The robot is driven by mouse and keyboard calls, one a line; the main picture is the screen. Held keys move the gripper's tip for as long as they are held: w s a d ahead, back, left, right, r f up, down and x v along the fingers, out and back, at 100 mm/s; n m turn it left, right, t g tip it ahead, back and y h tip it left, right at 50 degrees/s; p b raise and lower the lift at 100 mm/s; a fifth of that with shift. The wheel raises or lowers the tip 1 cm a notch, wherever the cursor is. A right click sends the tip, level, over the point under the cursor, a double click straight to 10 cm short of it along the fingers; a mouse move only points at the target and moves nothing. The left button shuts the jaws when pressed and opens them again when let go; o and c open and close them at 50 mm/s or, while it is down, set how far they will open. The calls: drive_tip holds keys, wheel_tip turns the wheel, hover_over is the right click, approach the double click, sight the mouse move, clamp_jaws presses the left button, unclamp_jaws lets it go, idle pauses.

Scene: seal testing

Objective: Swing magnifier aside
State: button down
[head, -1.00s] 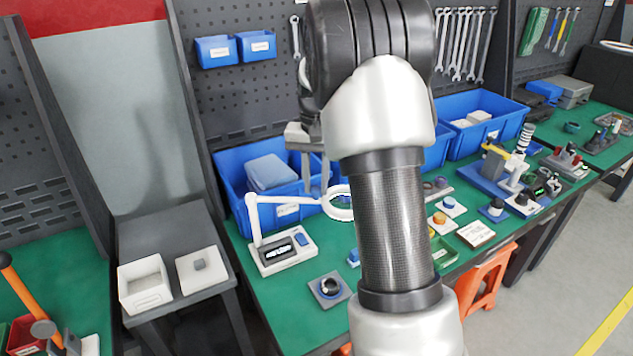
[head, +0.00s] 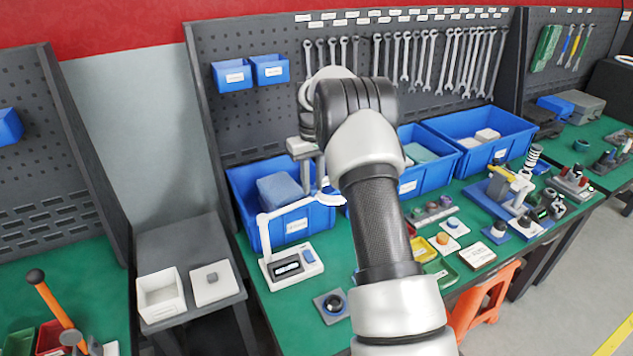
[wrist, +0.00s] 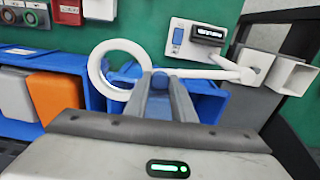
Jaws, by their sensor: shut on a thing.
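The magnifier is a white ring on a thin white arm. The ring (wrist: 119,50) shows in the wrist view, left of my gripper (wrist: 160,80). My gripper is shut on the white magnifier where ring and arm meet. In the head view the magnifier arm (head: 290,208) runs from a post on a white tester with a dark display (head: 288,268) toward the blue bins. My gripper (head: 321,188) is at its far end there, and my own arm hides most of the ring. The tester also shows in the wrist view (wrist: 197,38).
A blue bin (head: 246,215) stands directly behind the magnifier, with more blue bins to the right. A grey block with a dark round part (head: 333,306) lies in front of the tester. A side stand with a white open box (head: 160,296) is at left.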

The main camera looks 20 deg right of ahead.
sight(312, 186)
drive_tip(key=shift+w+r, duration=0.1)
drive_tip(key=shift+w, duration=0.15)
idle(0.3)
drive_tip(key=c, duration=1.5)
unclamp_jaws()
drive_tip(key=shift+w+a, duration=0.1)
wheel_tip(312, 186, up, 17)
drive_tip(key=shift+r+p, duration=0.15)
drive_tip(key=shift+p, duration=0.4)
